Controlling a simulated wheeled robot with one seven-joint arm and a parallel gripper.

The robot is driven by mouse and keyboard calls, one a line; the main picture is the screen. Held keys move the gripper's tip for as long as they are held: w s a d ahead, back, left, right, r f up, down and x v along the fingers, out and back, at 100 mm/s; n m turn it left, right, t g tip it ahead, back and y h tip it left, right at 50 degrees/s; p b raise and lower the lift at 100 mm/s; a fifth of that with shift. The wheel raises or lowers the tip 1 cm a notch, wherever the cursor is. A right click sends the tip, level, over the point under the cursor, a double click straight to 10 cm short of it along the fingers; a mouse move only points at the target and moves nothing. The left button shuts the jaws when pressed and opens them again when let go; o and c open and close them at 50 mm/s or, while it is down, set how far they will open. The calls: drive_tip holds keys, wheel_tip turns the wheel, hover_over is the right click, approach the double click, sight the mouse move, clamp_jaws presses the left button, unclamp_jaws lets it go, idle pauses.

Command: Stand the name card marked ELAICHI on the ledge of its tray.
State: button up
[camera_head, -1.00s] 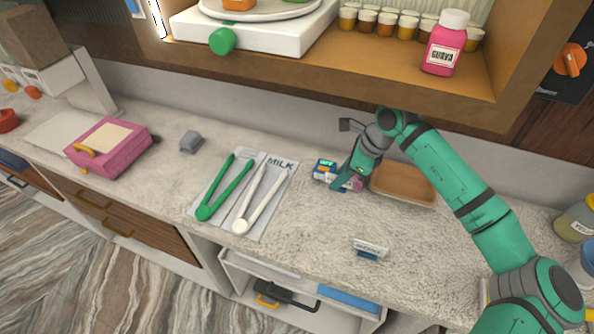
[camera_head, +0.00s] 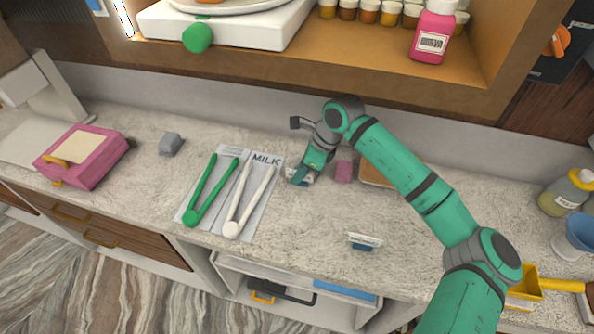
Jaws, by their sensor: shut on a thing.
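My gripper (camera_head: 303,177) is low over the counter, just right of the MILK sheet. It is shut on a small white-and-blue thing (camera_head: 293,173), mostly hidden by the fingers; I cannot read any marking on it. A small white name card with a blue base (camera_head: 364,240) stands near the counter's front edge, apart from my gripper. Its lettering is too small to read. A brown tray (camera_head: 376,174) lies at the back, partly hidden behind my arm. I cannot tell whether it is the ELAICHI tray.
A pink block (camera_head: 343,171) sits between my gripper and the brown tray. Green tongs (camera_head: 210,190) and white tongs (camera_head: 247,200) lie on sheets to the left. A shelf (camera_head: 300,62) overhangs the back. An open drawer (camera_head: 228,262) juts out below.

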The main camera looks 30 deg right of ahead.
drive_tip(key=shift+w+a, duration=0.1)
drive_tip(key=shift+a, duration=0.2)
drive_tip(key=o, duration=0.9)
drive_tip(key=shift+d+f, duration=0.1)
drive_tip(key=shift+d, duration=0.05)
